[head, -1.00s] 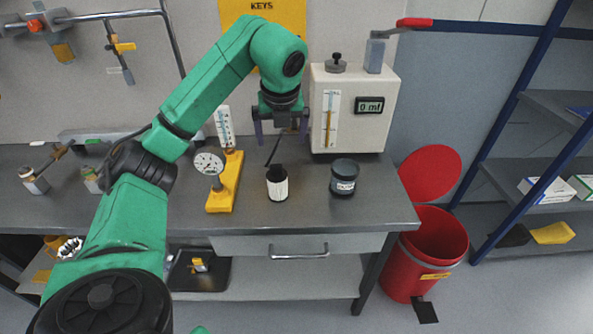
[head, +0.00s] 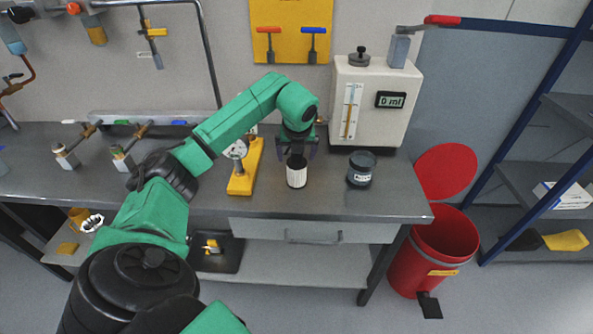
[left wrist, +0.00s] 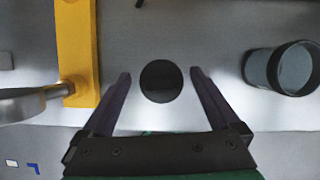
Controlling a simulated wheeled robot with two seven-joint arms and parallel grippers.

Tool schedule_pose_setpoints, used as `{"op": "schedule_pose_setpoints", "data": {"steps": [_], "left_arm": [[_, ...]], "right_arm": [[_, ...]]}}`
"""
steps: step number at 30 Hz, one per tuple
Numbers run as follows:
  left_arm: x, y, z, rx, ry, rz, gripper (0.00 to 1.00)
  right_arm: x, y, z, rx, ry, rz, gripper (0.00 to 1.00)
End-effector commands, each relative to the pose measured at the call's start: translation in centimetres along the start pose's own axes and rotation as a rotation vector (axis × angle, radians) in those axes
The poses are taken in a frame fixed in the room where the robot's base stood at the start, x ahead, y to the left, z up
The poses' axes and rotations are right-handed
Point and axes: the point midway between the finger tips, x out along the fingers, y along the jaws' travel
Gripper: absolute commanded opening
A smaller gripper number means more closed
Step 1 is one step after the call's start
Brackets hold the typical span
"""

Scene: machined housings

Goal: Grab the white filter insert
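The white filter insert (head: 297,176) stands upright on the grey bench, a small white ribbed cylinder with a dark top. In the left wrist view its round dark top (left wrist: 161,81) lies between the fingers. My left gripper (head: 297,153) is right over the insert, pointing down. Its fingers (left wrist: 160,78) are open, one on each side of the top, with a gap showing on both sides. The head view does not show clearly how far down the fingers reach. My right gripper is not in view.
A yellow stand with a dial gauge (head: 246,170) is close left of the insert. A dark labelled jar (head: 361,169) stands to its right, also in the wrist view (left wrist: 283,68). A beige instrument box (head: 377,100) is behind. A red bin (head: 440,246) stands beside the bench.

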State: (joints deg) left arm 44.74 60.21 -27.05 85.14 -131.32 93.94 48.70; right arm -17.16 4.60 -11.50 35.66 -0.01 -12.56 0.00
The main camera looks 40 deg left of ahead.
Motion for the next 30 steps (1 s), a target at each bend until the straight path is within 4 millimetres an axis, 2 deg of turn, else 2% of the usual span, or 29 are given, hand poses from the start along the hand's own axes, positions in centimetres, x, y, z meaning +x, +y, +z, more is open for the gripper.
{"op": "schedule_pose_setpoints", "data": {"steps": [1, 5, 6, 7, 16, 20, 23, 30], "left_arm": [[0.0, 0.0, 0.0, 0.000, 0.000, 0.000, 0.73], [0.0, 0.0, 0.0, 0.000, 0.000, 0.000, 0.23], [0.0, 0.0, 0.0, 0.000, 0.000, 0.000, 0.08], [-0.1, 0.0, 0.0, 0.000, 0.000, 0.000, 0.00], [-0.2, 0.0, 0.1, 0.000, -0.001, -0.001, 0.00], [-1.1, -0.1, 0.5, -0.001, -0.003, -0.003, 0.00], [-3.0, -0.1, 1.3, -0.002, -0.005, -0.005, 0.00], [-11.6, -0.1, 4.8, -0.003, -0.006, -0.008, 0.00]], "right_arm": [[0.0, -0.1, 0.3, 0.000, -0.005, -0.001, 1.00], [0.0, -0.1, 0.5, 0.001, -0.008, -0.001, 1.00], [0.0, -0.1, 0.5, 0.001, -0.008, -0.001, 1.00], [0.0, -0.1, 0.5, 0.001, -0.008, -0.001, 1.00], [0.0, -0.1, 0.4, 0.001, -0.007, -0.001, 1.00], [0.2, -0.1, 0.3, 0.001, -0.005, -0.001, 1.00], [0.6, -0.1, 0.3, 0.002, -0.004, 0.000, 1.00], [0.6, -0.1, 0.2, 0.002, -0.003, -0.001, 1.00]]}}
